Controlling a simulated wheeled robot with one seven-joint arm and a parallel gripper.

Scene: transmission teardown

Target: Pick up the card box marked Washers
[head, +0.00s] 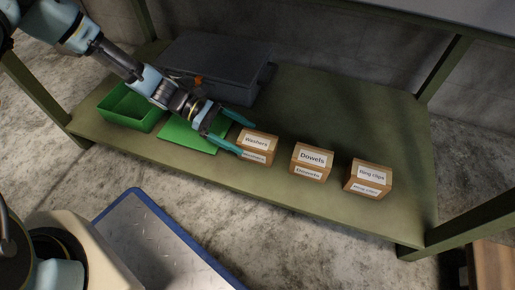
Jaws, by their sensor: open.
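The card box marked Washers (261,140) is brown with white labels on its top and front. It stands on the green lower shelf (305,90), leftmost in a row of three boxes. My gripper (246,137) is open, with teal fingers pointing right toward this box. One finger is near the box's back left corner and the other is at its front left side. I cannot tell whether either finger touches the box.
Boxes marked Dowels (312,158) and Ring clips (371,175) stand to the right. A green tray (118,118), a flat green piece (188,136) and a dark grey case (245,75) lie to the left and behind. Shelf posts (437,72) flank the space. The shelf's back right is clear.

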